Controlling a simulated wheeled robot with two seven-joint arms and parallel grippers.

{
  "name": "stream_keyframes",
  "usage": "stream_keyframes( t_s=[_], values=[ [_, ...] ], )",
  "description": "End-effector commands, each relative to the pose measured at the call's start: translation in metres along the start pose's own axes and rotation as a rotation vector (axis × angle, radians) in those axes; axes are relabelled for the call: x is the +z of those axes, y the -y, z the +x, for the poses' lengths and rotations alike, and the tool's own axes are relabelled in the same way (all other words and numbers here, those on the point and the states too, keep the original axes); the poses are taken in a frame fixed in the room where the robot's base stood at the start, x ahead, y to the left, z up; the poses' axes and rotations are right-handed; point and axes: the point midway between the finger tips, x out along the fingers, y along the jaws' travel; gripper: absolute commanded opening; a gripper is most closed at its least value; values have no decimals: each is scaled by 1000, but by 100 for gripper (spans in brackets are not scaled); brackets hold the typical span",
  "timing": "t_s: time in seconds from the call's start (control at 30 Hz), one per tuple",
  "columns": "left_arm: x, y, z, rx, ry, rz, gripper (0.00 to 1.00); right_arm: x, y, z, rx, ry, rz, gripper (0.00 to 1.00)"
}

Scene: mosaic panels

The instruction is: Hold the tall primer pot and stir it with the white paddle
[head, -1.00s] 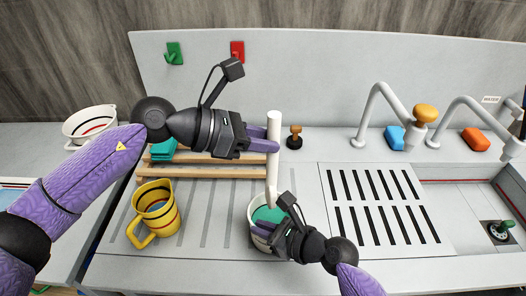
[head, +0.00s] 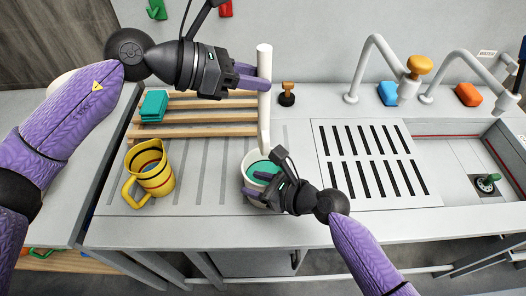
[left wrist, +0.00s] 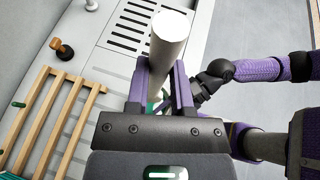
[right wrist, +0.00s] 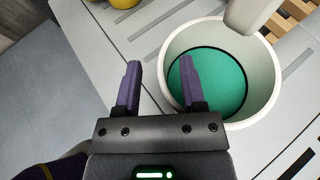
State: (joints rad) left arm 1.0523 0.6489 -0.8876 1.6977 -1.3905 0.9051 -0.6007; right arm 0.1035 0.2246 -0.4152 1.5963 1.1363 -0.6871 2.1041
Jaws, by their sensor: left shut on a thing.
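The white paddle (head: 264,112) is a long rod, held roughly upright over the pot. My left gripper (head: 258,77) is shut on its upper part; the left wrist view shows the rod (left wrist: 168,40) between its fingers. The white primer pot (right wrist: 272,92), with green primer (right wrist: 225,85) inside, stands on the counter. My right gripper (right wrist: 160,85) is open at the pot's near wall, one finger inside the rim and one outside.
A yellow striped jug (head: 152,170) stands left of the pot. A wooden rack (head: 200,115) with teal blocks (head: 153,106) lies behind. A brown-knobbed stopper (head: 287,94) stands behind right. A slotted drain panel (head: 372,160), taps (head: 368,65) and a sink (head: 470,155) are right.

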Motion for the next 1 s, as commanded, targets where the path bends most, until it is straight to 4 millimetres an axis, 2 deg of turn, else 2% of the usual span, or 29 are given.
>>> stream_keyframes(
  t_s=[0.27,0.37,0.6,0.7,0.8,1.0],
  values=[
    [0,0,0,0,0,0,0,1,0,-6,-2,3,0,52],
    [0,0,0,0,0,0,0,0,0,-27,-2,1,-2,52],
    [0,0,0,0,0,0,0,0,0,-93,0,-2,-3,52],
    [0,0,0,0,0,0,0,0,0,-110,-2,-1,-1,52],
    [0,0,0,0,0,0,0,0,0,-119,-1,1,-1,52],
    [0,0,0,0,0,0,0,0,0,-120,0,2,0,52]
  ],
)
